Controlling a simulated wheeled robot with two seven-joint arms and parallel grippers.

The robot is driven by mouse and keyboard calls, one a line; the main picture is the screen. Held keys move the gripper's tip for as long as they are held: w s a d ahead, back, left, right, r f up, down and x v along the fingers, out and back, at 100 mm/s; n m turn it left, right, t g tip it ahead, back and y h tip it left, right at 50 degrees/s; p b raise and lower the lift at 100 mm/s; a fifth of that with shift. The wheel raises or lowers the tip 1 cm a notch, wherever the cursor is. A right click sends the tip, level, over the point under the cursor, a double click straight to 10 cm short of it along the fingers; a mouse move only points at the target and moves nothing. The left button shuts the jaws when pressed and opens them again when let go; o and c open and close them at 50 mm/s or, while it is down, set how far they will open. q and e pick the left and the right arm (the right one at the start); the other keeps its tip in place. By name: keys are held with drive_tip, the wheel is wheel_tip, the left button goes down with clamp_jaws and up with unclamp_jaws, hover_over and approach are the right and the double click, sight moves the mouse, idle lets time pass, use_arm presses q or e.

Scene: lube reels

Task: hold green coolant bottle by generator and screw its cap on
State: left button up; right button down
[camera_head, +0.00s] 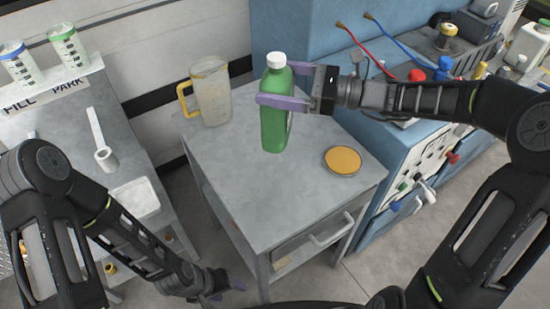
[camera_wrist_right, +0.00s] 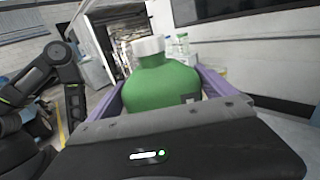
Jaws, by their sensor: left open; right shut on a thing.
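The green coolant bottle (camera_head: 276,110) is upright at the grey cart's top, in the middle of the head view. A white cap (camera_head: 276,60) sits on its neck; I cannot tell how tight it is. My right gripper (camera_head: 284,86) is shut around the bottle's upper body, with a purple finger on each side. In the right wrist view the bottle (camera_wrist_right: 162,85) stands between the fingers, with the white cap (camera_wrist_right: 148,46) on top. My left gripper (camera_head: 232,284) is open and empty, low in front of the cart, well below and away from the bottle.
The cart (camera_head: 240,195) also carries a clear jug with a yellow handle (camera_head: 210,92) and a round orange-yellow disc (camera_head: 342,160). The blue generator (camera_head: 385,150) stands right of the cart. The cart's front top is clear.

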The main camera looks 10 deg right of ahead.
sight(276, 125)
wheel_tip(276, 125, down, 6)
idle(0.5)
drive_tip(key=shift+f, duration=0.15)
wheel_tip(276, 125, down, 4)
drive_tip(key=shift+w+r, duration=0.1)
drive_tip(key=shift+r, duration=0.15)
drive_tip(key=shift+f, duration=0.15)
drive_tip(key=shift+f, duration=0.1)
unclamp_jaws()
